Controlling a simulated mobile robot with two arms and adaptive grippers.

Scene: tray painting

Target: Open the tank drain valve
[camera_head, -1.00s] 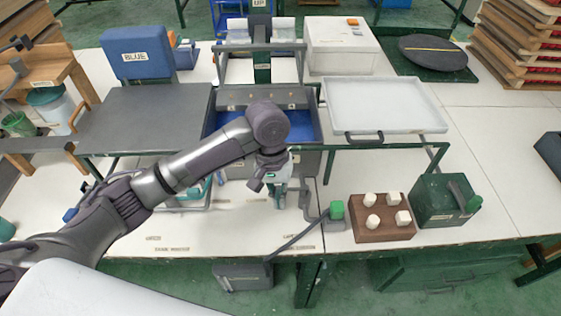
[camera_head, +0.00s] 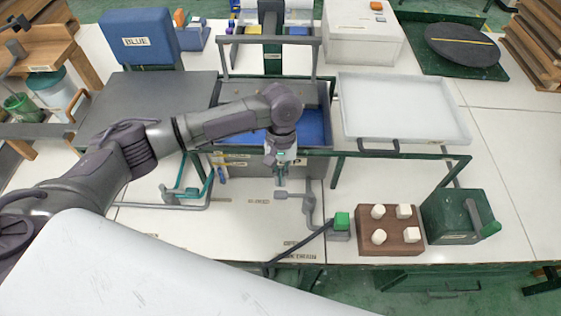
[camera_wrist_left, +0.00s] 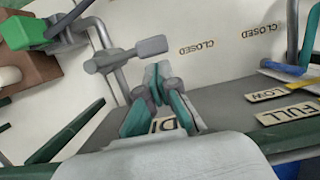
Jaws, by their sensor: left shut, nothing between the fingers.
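A grey lever handle (camera_wrist_left: 126,54) sits on a bent grey pipe (camera_wrist_left: 106,38) in the left wrist view; it looks like the tank drain valve, though no label confirms it. In the head view this lever (camera_head: 288,194) lies just below my left gripper (camera_head: 281,182), in front of the tank (camera_head: 321,120) of blue liquid. My left gripper (camera_wrist_left: 158,82) is shut and empty, pointing down beside the lever's end. I cannot tell whether they touch. CLOSED labels (camera_wrist_left: 197,47) lie on the table. My right gripper is out of view.
A green-topped grey unit (camera_head: 341,222) and a brown block with white knobs (camera_head: 390,230) stand to the right. A white tray (camera_head: 400,105) on a green frame is behind them. Teal-handled piping (camera_head: 185,193) is to the left. Open white table lies in front.

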